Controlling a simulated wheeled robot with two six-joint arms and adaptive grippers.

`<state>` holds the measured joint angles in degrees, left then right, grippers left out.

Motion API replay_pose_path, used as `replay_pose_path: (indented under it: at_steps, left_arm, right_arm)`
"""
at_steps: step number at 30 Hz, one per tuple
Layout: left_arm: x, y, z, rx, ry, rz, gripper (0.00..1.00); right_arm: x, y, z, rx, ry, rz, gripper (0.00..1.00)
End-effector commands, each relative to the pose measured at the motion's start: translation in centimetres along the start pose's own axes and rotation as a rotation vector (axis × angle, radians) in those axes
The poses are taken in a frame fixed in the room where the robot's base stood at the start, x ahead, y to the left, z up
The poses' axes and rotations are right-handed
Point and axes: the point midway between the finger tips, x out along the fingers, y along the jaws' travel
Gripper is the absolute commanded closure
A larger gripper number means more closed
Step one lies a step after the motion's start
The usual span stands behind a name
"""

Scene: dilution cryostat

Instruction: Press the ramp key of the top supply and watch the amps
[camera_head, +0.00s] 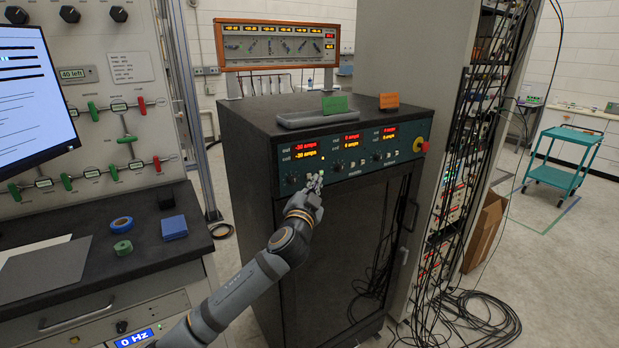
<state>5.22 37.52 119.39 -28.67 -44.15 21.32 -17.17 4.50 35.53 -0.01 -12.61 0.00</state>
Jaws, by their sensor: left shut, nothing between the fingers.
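The supply panel (348,152) is a blue-green strip across the top of a black cabinet (345,240). Its left red and amber readout (306,150) appears to read -30 amps on both lines. The middle readout (350,141) and right readout (389,134) appear to read 0 amps. Small keys and knobs sit below the readouts. My left gripper (315,181) is shut and empty, with its fingertips at the lower left part of the panel. It hides some of the keys there, and I cannot tell whether it touches one. My right gripper is not in view.
Cables hang beside a rack (450,200) on the right. A dark bench (110,265) stands left.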

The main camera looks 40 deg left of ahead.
Motion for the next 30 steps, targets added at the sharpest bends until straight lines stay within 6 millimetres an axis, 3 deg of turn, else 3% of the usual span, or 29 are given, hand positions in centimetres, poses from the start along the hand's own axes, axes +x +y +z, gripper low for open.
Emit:
replay_pose_path:
  at_steps: [30]
  left_arm:
    - [0.51,-0.39,0.36,0.000,0.000,0.000,1.00]
  right_arm:
    - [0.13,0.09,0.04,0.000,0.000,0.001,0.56]
